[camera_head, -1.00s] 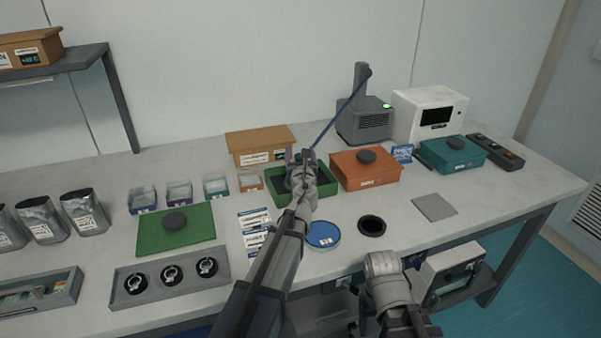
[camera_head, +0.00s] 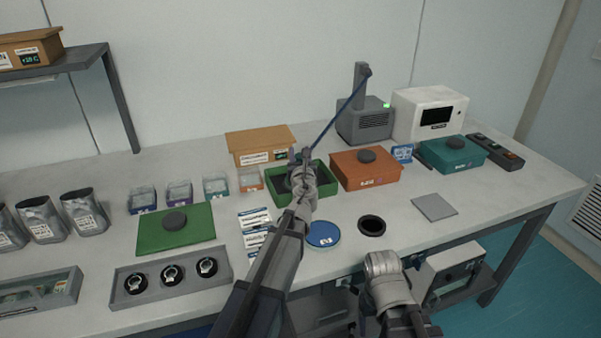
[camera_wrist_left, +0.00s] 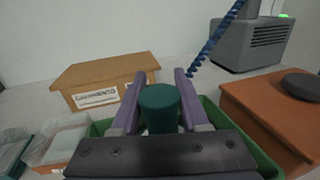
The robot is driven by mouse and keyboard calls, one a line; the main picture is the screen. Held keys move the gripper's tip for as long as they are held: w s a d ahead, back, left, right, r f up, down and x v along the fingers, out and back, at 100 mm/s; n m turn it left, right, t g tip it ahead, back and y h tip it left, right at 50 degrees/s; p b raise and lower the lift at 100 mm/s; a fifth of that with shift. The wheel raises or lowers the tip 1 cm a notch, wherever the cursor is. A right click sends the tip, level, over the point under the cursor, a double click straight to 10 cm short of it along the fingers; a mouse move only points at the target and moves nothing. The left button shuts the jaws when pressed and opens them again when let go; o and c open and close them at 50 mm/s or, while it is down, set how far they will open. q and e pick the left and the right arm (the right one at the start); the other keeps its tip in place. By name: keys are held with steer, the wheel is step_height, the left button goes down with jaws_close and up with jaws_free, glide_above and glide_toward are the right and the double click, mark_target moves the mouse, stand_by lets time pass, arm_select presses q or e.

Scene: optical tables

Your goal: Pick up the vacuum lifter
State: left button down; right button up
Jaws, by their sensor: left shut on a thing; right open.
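The vacuum lifter shows as a teal cylinder (camera_wrist_left: 160,108) upright between the two purple fingers of my left gripper (camera_wrist_left: 160,92) in the left wrist view. The gripper is shut on it, above the green tray (camera_wrist_left: 262,160). Its lower end is hidden by the gripper body. In the head view my left gripper (camera_head: 304,158) is over the green open tray (camera_head: 322,187), and my wrist hides most of the lifter. A blue coiled hose (camera_head: 340,120) runs from the grey pump unit (camera_head: 365,123) to the gripper. My right gripper (camera_head: 382,262) is low at the table's front edge, open, its fingertips hard to see.
An orange box (camera_head: 366,174) stands right of the tray, a cardboard box (camera_head: 261,143) behind it to the left. A blue disc (camera_head: 323,234) and a black round hole (camera_head: 372,226) lie in front. A grey pad (camera_head: 434,207) has clear table around it.

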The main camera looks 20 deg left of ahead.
arm_select(q)
steer(key=shift+r, duration=0.1)
arm_select(e)
steer(key=shift+r, duration=0.1)
arm_select(q)
step_height(320, 180, up, 10)
steer(key=p, duration=1)
arm_select(e)
step_height(320, 180, up, 10)
